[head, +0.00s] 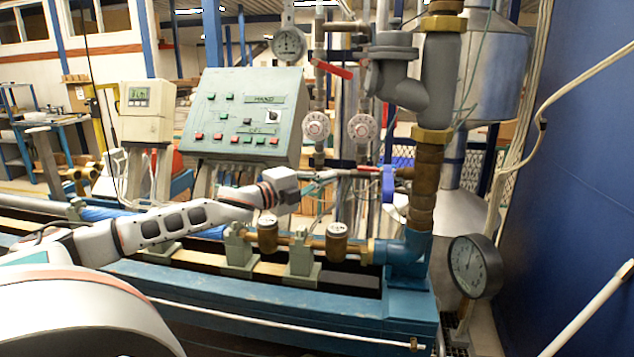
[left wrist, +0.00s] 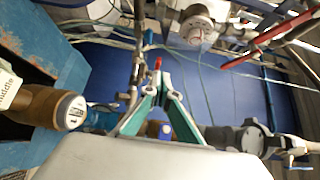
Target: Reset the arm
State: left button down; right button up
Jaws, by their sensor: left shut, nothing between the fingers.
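My left arm (head: 160,225) comes in from the left and reaches across the front of the bench toward the pipework. My left gripper (head: 316,175) is at the end of it, right of the control panel and above the brass meters. In the left wrist view the two green fingers of the left gripper (left wrist: 157,82) meet at their tips, shut with nothing held. Whether the tips touch the pipes behind them is unclear. My right gripper is in neither view.
A control panel (head: 245,112) stands behind the arm. Brass meters (head: 336,240) sit on the line below it. A thick vertical pipe (head: 424,180), a blue valve handle (head: 388,184) and a round gauge (head: 475,266) are to the right. A red lever (left wrist: 268,40) shows in the wrist view.

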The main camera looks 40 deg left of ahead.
pick_arm(q)
jog(key=shift+s+a, duration=0.75)
jog(key=shift+s, duration=0.05)
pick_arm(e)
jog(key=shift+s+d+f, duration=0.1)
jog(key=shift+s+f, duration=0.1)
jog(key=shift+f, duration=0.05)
pick_arm(q)
jog(key=shift+s, duration=0.1)
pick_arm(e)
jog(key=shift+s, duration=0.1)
